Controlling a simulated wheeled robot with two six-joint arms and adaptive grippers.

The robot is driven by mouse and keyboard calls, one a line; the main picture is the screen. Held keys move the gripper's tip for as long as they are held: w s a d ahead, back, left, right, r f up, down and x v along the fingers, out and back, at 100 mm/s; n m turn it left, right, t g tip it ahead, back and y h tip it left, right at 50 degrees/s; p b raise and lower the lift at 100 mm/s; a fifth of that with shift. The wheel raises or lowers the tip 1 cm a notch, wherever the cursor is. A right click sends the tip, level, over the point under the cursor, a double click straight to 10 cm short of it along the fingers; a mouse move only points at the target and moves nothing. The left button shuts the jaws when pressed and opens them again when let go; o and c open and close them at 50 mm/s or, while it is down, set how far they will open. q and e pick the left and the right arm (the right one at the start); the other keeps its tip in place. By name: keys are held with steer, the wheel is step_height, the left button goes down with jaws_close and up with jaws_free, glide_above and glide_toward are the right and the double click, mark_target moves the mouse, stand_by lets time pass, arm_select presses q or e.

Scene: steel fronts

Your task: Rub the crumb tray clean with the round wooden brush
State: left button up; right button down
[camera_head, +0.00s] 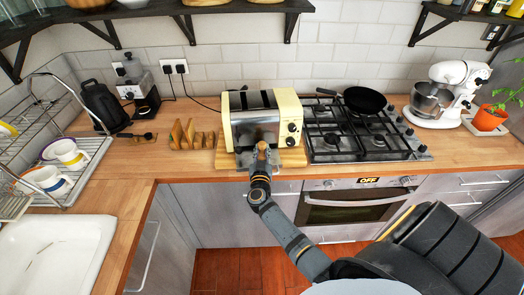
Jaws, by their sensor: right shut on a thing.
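The cream toaster (238,104) stands on a wooden board (292,157) at the counter's front. A grey metal sheet, which looks like the crumb tray (244,134), shows at the toaster's near side. My right gripper (262,150) is over the front of this tray, shut on a small brown thing that looks like the round wooden brush (262,146). The gripper hides most of the brush, and I cannot tell whether it touches the tray. My left gripper is not in view.
A wooden toast rack (190,136) stands left of the toaster. The gas hob (365,141) with a black pan (364,99) is close on the right. A coffee grinder (139,92) stands at the back left. The counter at front left (135,165) is clear.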

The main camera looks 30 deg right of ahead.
steer(key=shift+s+d+r+p, duration=0.1)
steer(key=shift+s+d+p, duration=0.15)
steer(key=shift+d+p, duration=0.2)
steer(key=shift+s+d+r+p, duration=0.1)
steer(key=shift+s+d+p, duration=0.2)
steer(key=shift+d, duration=0.25)
steer(key=shift+s+d+f+p, duration=0.1)
steer(key=shift+s+d+p, duration=0.1)
steer(key=shift+d, duration=0.25)
steer(key=shift+s+d+f+p, duration=0.1)
steer(key=shift+s+d+p, duration=0.1)
steer(key=shift+d, duration=0.2)
steer(key=shift+p, duration=0.3)
steer(key=shift+f, duration=0.1)
steer(key=shift+w+a, duration=0.1)
